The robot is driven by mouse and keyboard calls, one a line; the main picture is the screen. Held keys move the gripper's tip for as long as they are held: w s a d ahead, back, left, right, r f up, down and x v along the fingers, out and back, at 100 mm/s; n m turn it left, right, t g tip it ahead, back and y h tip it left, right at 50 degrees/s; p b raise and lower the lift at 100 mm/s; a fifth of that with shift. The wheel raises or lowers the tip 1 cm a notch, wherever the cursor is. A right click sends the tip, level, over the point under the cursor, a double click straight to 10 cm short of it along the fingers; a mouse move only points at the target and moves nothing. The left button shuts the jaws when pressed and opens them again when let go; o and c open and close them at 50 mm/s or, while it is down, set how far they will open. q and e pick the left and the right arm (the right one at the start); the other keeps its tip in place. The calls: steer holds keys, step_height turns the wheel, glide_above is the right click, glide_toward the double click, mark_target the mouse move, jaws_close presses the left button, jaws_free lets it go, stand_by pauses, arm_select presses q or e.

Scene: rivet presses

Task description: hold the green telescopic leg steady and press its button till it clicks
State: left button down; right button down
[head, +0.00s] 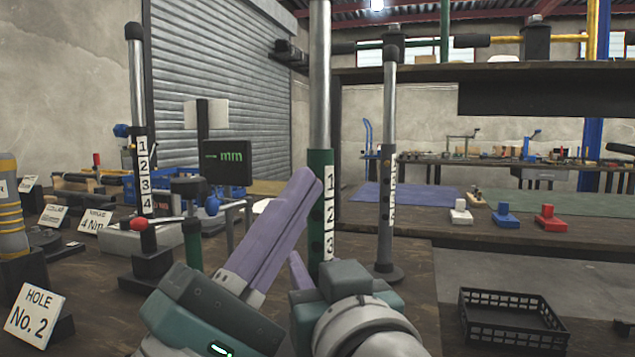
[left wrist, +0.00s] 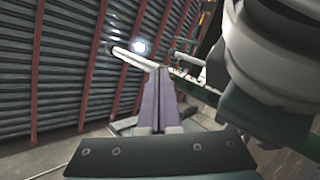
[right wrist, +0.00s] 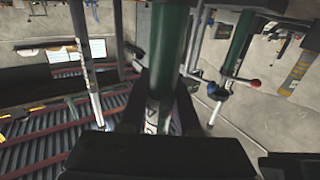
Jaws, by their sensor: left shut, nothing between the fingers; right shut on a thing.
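The green telescopic leg (head: 320,238) stands upright, with a silver upper tube (head: 320,75) and a white strip numbered 1, 2, 3. My right gripper (head: 308,268) is shut around its green tube, low down. In the right wrist view the green tube (right wrist: 167,50) runs between the two dark fingers. My left gripper (head: 309,181) is shut and empty, its purple fingertips at the leg's left edge near the top of the green tube. I cannot tell whether they touch. The left wrist view shows the closed fingers (left wrist: 157,98) pointing toward the leg. I cannot make out the button.
A black numbered leg (head: 140,170) stands left and another (head: 387,200) right behind. A dark screen (head: 227,162) reads "mm". A red-topped lever (head: 141,224) and a "HOLE No. 2" sign (head: 35,313) are left. A black crate (head: 513,318) sits front right.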

arm_select(q)
steer(key=shift+w+d, duration=0.1)
steer(key=shift+w, duration=0.35)
stand_by(0.4)
steer(key=shift+w+r, duration=0.1)
steer(key=shift+w, duration=0.3)
arm_select(e)
steer(key=shift+s+a, duration=0.1)
steer(key=shift+a, duration=0.15)
arm_select(q)
steer(key=shift+s, duration=0.15)
steer(key=shift+s, duration=1.1)
arm_select(e)
steer(key=shift+d, duration=0.2)
arm_select(q)
steer(key=shift+a, duration=0.2)
arm_select(e)
steer(key=shift+f, duration=0.1)
arm_select(q)
steer(key=shift+s+a, duration=0.2)
steer(key=shift+s, duration=0.65)
steer(key=shift+s+a, duration=0.25)
steer(key=shift+s, duration=0.55)
steer(key=shift+s+a, duration=0.2)
steer(key=shift+s, duration=0.65)
arm_select(e)
steer(key=shift+d, duration=0.1)
steer(key=shift+f, duration=0.1)
